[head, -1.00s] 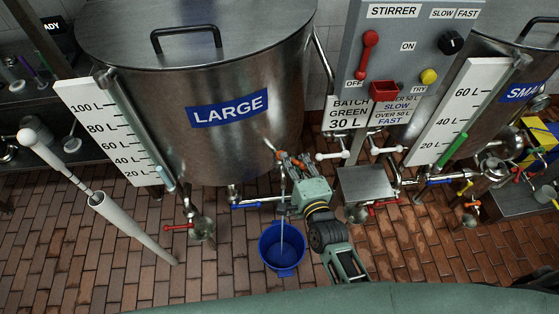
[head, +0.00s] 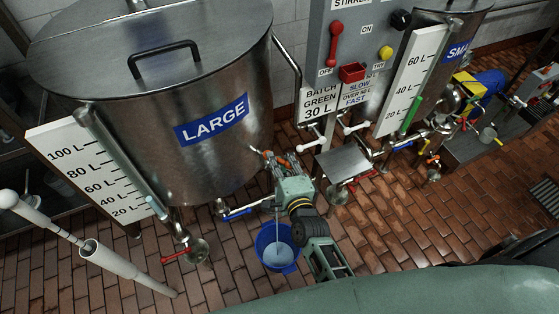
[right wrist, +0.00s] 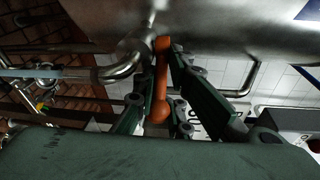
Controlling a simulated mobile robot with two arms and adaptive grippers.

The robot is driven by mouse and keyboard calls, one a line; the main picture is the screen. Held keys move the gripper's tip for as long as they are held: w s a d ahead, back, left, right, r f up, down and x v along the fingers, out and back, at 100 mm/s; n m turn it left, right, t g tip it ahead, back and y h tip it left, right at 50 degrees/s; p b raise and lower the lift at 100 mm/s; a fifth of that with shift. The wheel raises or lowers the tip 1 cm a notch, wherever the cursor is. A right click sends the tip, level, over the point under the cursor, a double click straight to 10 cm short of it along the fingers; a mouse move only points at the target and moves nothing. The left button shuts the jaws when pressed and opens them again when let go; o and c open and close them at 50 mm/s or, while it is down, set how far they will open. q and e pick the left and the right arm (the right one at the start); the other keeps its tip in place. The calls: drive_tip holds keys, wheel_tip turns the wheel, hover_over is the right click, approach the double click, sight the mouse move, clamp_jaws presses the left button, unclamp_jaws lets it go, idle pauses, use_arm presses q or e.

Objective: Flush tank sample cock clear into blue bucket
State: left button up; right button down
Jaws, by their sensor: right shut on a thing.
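The large steel tank (head: 170,125) bears a blue LARGE label. My right gripper (head: 275,160) is at the tank's lower right side, shut on the orange handle of the sample cock. In the right wrist view the orange handle (right wrist: 160,85) stands between the two green fingers. The blue bucket (head: 262,240) stands upright on the floor below. A thin pale stream (head: 277,222) falls into it, and pale liquid (head: 279,254) shows inside. The cock's spout is mostly hidden by my gripper. My left gripper is not in view.
A blue-handled valve (head: 238,214) is left of my gripper, and a red-handled valve (head: 174,257) is farther left. A grey control panel (head: 350,50) and a small metal shelf (head: 343,161) are to the right. The brick floor around the bucket is clear.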

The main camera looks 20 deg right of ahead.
drive_tip(key=shift+s+f, duration=0.1)
drive_tip(key=shift+f, duration=0.1)
drive_tip(key=c, duration=1.8)
unclamp_jaws()
drive_tip(key=shift+r, duration=0.1)
drive_tip(key=shift+s+d+r, duration=0.1)
drive_tip(key=shift+s+r, duration=0.1)
drive_tip(key=shift+s, duration=1.1)
drive_tip(key=shift+s+a+r, duration=0.1)
drive_tip(key=shift+s+r, duration=0.1)
drive_tip(key=shift+s, duration=1.1)
drive_tip(key=shift+s+d+r, duration=0.1)
drive_tip(key=shift+s+r, duration=0.1)
drive_tip(key=shift+s, duration=1.1)
